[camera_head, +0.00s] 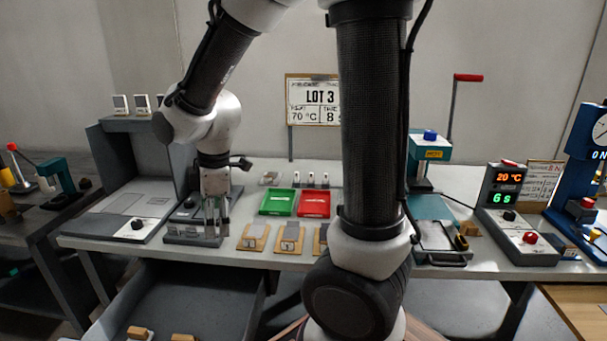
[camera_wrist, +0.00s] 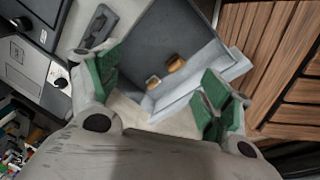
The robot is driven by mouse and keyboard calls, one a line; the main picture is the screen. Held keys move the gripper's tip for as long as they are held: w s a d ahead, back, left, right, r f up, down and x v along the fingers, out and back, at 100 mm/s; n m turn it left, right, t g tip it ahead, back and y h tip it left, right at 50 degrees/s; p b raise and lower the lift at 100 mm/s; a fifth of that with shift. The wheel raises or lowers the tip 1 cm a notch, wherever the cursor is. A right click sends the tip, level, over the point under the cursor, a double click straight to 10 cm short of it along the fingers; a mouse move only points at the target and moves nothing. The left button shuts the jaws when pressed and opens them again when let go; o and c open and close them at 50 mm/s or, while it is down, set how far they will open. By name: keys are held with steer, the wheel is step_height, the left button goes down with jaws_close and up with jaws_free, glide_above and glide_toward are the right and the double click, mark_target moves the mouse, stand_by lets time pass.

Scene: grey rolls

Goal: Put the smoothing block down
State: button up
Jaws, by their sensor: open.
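My gripper (camera_head: 216,228) points down at the front left of the bench in the head view, over or beside a low grey fixture (camera_head: 180,239). In the wrist view its green-padded fingers (camera_wrist: 162,88) are spread wide with nothing between them. Two small tan blocks lie in the grey open drawer (camera_head: 193,293): a left one (camera_head: 139,332) and a right one (camera_head: 183,338). They also show in the wrist view, one nearer the gripper (camera_wrist: 152,83) and one farther (camera_wrist: 176,63). I cannot tell which, if either, is the smoothing block.
A green tray (camera_head: 278,202) and a red tray (camera_head: 314,204) sit mid-bench. Wooden holders with grey pieces (camera_head: 253,238) line the front edge. A grey machine (camera_head: 130,205) stands left; a teal press (camera_head: 430,150) and control box (camera_head: 515,225) stand right. My arm hides part of the bench.

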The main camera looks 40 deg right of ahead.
steer(key=s+d+r+m+t, duration=0.2)
steer(key=s+d+r+m, duration=1)
steer(key=s, duration=0.4)
steer(key=shift+d+r+m+h, duration=0.15)
steer(key=shift+d+m+h, duration=0.35)
steer(key=shift+m, duration=0.7)
steer(key=shift+w+d, duration=0.1)
